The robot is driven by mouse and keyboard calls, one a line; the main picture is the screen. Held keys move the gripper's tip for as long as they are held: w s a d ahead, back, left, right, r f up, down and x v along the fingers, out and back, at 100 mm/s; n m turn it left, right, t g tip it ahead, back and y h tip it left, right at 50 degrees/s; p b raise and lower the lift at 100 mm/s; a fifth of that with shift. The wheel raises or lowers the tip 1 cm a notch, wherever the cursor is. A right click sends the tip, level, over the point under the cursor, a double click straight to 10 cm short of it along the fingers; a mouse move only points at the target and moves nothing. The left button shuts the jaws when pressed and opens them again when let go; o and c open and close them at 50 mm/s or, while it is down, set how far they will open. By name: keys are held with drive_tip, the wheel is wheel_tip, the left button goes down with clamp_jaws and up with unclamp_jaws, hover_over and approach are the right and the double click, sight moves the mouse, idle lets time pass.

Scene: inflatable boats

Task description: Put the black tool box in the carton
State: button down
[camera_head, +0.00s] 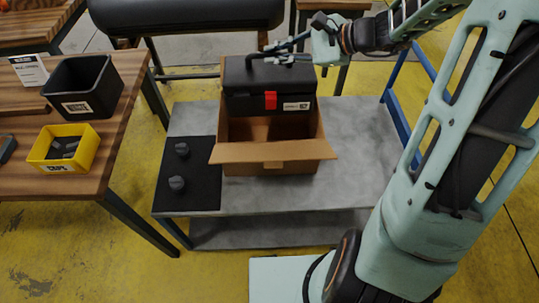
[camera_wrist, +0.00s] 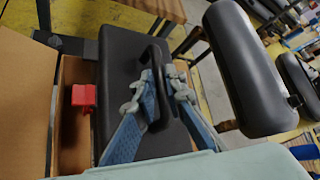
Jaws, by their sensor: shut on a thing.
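The black tool box (camera_head: 250,105), with a red latch and a white label, is upright over the back part of the open carton (camera_head: 272,158). Its lower front shows behind the carton's front wall and flap; whether it touches the carton's bottom or walls I cannot tell. My gripper (camera_head: 279,53) is shut on the tool box's handle at the top. In the wrist view my gripper (camera_wrist: 158,90) has its fingers around the black handle, with the tool box (camera_wrist: 120,75) below and the carton (camera_wrist: 22,105) beside it at the left.
The carton stands on a grey cart (camera_head: 355,150). A black mat (camera_head: 190,198) with two dark knobs lies at its left. A wooden table (camera_head: 60,195) at the left bears a black bin (camera_head: 85,87) and a yellow bin (camera_head: 63,148). A black inflatable tube (camera_head: 185,15) is behind.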

sight(275, 114)
wheel_tip(275, 114, down, 12)
drive_tip(key=b, duration=1)
drive_tip(key=shift+r, duration=0.25)
wheel_tip(275, 114, down, 10)
drive_tip(key=b, duration=0.3)
drive_tip(key=c, duration=2.4)
unclamp_jaws()
drive_tip(key=shift+f, duration=0.1)
drive_tip(key=o, duration=0.4)
